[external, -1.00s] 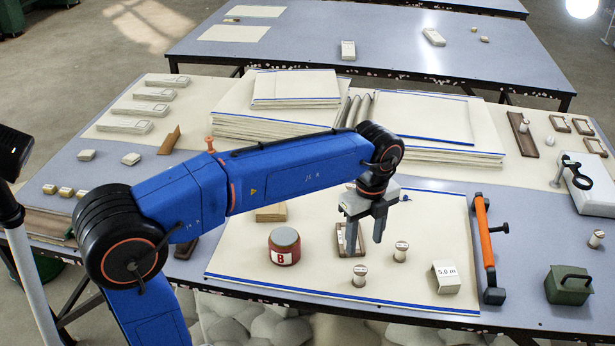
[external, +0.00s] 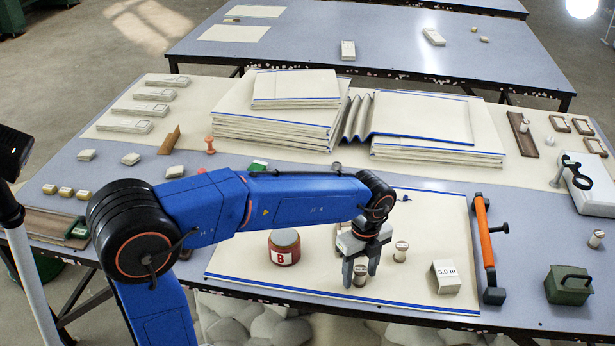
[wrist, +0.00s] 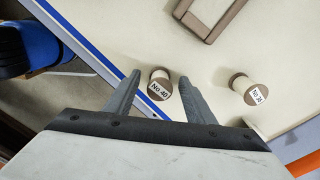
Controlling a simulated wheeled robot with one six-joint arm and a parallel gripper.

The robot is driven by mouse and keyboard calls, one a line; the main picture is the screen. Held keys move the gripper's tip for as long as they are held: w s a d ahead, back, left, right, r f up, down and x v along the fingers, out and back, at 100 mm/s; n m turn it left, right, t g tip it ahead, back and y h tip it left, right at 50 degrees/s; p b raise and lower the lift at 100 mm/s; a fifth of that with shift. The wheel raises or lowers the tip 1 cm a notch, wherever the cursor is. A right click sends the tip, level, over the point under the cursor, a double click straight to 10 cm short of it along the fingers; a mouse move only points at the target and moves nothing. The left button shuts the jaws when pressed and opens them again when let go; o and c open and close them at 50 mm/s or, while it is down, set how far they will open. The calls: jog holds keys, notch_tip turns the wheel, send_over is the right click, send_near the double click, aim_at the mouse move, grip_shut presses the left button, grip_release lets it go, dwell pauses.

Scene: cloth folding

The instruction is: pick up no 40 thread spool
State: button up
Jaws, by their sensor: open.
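The No 40 thread spool (wrist: 160,84) is a small pale spool with a brown end and a white label reading "No 40". In the wrist view it sits between the fingertips of my open gripper (wrist: 158,79). In the external view the spool (external: 360,281) stands near the front edge of the cloth, partly hidden by the fingers of my gripper (external: 360,280). I cannot tell whether the fingers touch it. A second spool labelled No 30 (wrist: 246,87) stands to the right, outside the fingers; it also shows in the external view (external: 400,251).
A red-brown jar marked B (external: 285,246) stands left of my gripper. A white "5.0 m" block (external: 446,277) and an orange-handled tool (external: 486,245) are to the right. A brown frame (wrist: 208,18) lies beyond the spools. The blue-edged cloth (external: 240,270) lies beneath.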

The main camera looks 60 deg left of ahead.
jog(key=shift+f, duration=0.25)
jog(key=c, duration=1.1)
